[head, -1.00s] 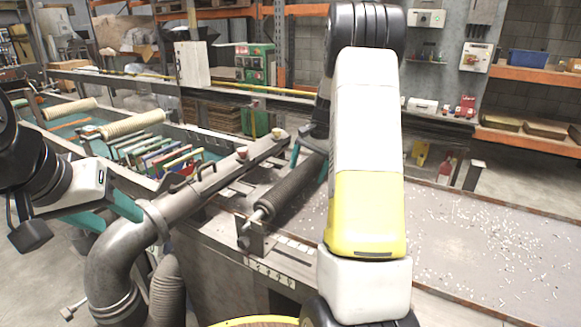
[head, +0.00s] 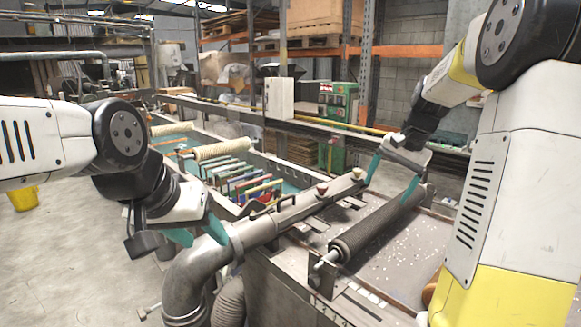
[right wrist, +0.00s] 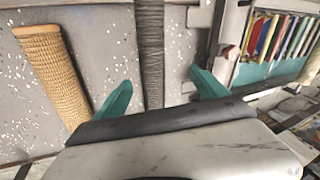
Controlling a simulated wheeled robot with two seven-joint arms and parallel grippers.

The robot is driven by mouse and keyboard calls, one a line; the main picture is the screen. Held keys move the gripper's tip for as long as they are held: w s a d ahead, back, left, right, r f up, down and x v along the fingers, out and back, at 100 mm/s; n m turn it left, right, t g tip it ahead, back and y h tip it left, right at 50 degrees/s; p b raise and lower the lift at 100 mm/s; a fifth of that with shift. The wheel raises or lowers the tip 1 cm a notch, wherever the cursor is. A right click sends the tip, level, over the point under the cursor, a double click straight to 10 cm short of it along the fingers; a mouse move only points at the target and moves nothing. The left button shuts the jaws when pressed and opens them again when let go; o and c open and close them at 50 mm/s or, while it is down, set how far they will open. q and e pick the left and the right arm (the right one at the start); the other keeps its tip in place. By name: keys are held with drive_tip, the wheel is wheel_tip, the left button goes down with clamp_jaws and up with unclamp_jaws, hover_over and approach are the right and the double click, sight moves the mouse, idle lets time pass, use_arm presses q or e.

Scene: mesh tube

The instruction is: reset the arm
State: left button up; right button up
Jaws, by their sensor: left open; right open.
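A dark mesh tube (head: 378,228) lies along the machine's bench in the head view. It also shows in the right wrist view (right wrist: 150,45), running away between my fingers. My right gripper (head: 391,180) is open near the tube's far end, its teal fingers apart on either side of it. In the right wrist view my gripper (right wrist: 162,93) has nothing clamped in it. My left gripper (head: 199,234) is open and empty, over the near end of the grey metal pipe (head: 250,235). Whether it touches the pipe is unclear.
A tan woven tube (right wrist: 52,75) lies on the chip-strewn grey table (right wrist: 95,50) in the right wrist view. Several coloured slats (head: 245,183) and pale rollers (head: 222,150) sit over the teal tank. A yellow bucket (head: 23,198) stands on the floor at left.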

drive_tip(key=s+a+r+n+t, duration=0.1)
drive_tip(key=s+a+n, duration=0.3)
drive_tip(key=s, duration=0.7)
drive_tip(key=s+a+n+t, duration=0.2)
drive_tip(key=s+a+n, duration=0.2)
drive_tip(key=s+a, duration=0.4)
drive_tip(key=s, duration=0.4)
drive_tip(key=shift+s+a+r, duration=0.2)
drive_tip(key=shift+s+r, duration=0.05)
drive_tip(key=shift+r, duration=0.1)
